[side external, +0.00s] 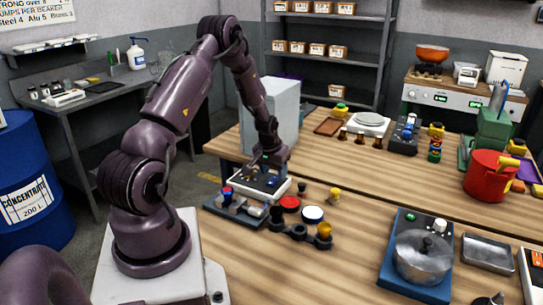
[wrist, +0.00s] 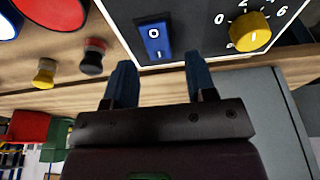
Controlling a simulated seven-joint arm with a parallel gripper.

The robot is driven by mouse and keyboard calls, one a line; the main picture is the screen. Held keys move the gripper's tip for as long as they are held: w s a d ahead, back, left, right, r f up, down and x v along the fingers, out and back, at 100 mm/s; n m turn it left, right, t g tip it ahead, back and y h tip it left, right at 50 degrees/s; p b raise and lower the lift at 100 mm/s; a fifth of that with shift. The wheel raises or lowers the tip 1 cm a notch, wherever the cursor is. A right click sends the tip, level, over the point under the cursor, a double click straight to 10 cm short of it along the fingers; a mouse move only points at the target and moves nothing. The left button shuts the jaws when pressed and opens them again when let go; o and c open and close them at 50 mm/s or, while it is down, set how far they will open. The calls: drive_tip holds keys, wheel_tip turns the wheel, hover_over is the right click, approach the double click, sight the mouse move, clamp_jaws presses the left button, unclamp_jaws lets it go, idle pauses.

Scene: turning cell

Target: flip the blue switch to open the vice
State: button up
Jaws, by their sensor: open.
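The blue rocker switch (wrist: 153,40) is set in a dark panel with a white edge (wrist: 121,22). It carries a white "O" at one end and a line mark at the other. My gripper (wrist: 160,76) is open and empty, its two dark blue fingertips just short of the switch in the wrist view. I cannot tell whether they touch the panel. In the side view my gripper (side external: 270,168) is over the control box (side external: 258,192), and the switch is hidden there. Beside the box is a blue-grey fixture (side external: 237,208) with a metal cylinder, possibly the vice.
A yellow knob (wrist: 250,32) with a number scale is close to the switch. Red (side external: 289,203) and white-topped (side external: 313,214) round pieces and a dark holder (side external: 299,232) stand near the box. A pan on a blue base (side external: 389,270) is to the right, with bare wood between.

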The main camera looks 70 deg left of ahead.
drive_tip(key=v, duration=1.1)
drive_tip(key=shift+r, duration=0.25)
drive_tip(key=s+d+r+m+t, duration=0.1)
drive_tip(key=s+d+r+m, duration=0.2)
drive_tip(key=d+r, duration=0.3)
drive_tip(key=s+d+r+m+t+h, duration=0.1)
drive_tip(key=s+d+r+m, duration=0.2)
drive_tip(key=d, duration=1.2)
drive_tip(key=s+d+r+m+t+h, duration=0.1)
drive_tip(key=s+d+r+m, duration=0.2)
drive_tip(key=d+r, duration=0.7)
drive_tip(key=shift+s+d, duration=0.3)
drive_tip(key=shift+d, duration=0.45)
idle(0.5)
